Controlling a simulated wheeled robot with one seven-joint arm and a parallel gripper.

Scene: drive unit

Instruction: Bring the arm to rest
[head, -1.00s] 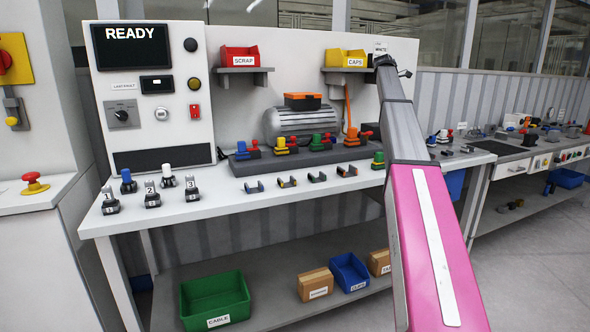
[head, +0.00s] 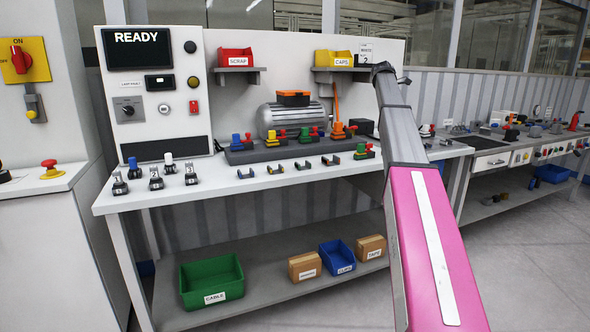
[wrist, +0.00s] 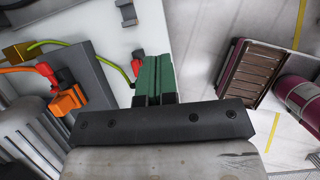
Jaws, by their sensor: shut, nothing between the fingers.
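My arm (head: 433,250) reaches up and forward in the head view, with a pink lower link and a grey upper link ending in a dark joint near the CAPS shelf. My gripper itself cannot be made out in the head view. In the wrist view my gripper (wrist: 154,75) has its green fingers together, shut and empty, in front of a dark crossbar. Beyond it are a pale surface, an orange connector (wrist: 68,100) and a red connector on the left.
The workbench (head: 240,187) carries a panel reading READY (head: 137,37), a dark rack of coloured parts and several small pieces. A green bin (head: 212,280), a blue bin (head: 338,256) and boxes lie on its lower shelf. A second bench stands right. Grey floor (head: 520,250) is open at right.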

